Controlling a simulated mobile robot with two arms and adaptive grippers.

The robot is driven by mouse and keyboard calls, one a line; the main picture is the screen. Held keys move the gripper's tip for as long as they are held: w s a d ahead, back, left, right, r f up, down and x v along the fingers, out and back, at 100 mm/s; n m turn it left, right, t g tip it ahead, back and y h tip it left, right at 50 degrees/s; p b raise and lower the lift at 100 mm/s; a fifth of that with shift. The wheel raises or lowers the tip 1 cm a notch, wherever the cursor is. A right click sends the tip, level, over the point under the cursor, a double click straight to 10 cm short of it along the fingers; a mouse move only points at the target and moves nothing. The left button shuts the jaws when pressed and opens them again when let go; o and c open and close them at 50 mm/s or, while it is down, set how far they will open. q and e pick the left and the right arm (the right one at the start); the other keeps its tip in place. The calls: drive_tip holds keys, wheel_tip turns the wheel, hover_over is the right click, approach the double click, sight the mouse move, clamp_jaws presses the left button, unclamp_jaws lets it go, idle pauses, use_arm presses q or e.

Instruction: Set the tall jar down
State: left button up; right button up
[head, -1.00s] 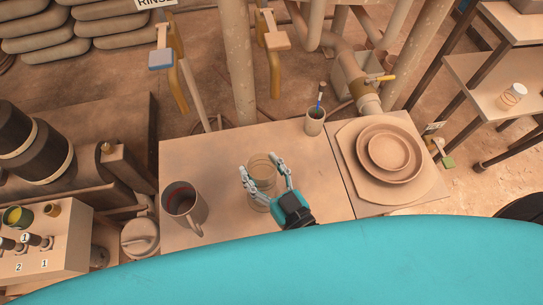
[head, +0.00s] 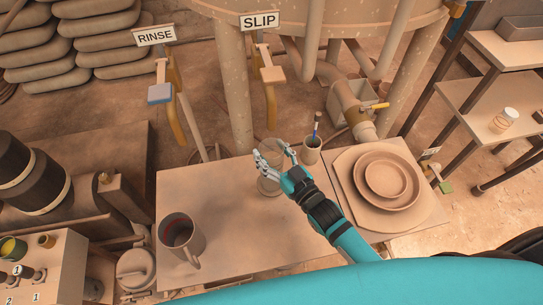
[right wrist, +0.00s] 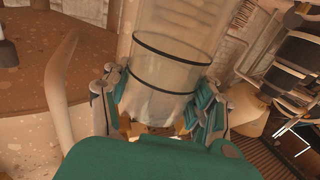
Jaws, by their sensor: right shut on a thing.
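The tall jar (head: 269,184) is a clear cylinder near the far edge of the wooden table (head: 235,235) in the head view. In the right wrist view the jar (right wrist: 165,85) shows two dark rings and fills the space between the fingers. My right gripper (head: 272,160) is shut around the jar. The jar looks upright in the head view. I cannot tell whether its base touches the table. My left gripper is not in view.
A large mug (head: 180,238) stands at the table's left. A small cup with a brush (head: 312,150) stands just right of the jar. Stacked plates (head: 386,178) lie on a board at the right. The middle of the table is clear.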

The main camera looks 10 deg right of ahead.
drive_tip(key=shift+f, duration=0.85)
drive_tip(key=shift+f, duration=0.2)
drive_tip(key=o, duration=1.7)
drive_tip(key=shift+r, duration=0.1)
drive_tip(key=shift+s, duration=0.2)
drive_tip(key=v, duration=1.1)
drive_tip(key=shift+s+d, duration=0.15)
drive_tip(key=shift+s, duration=0.15)
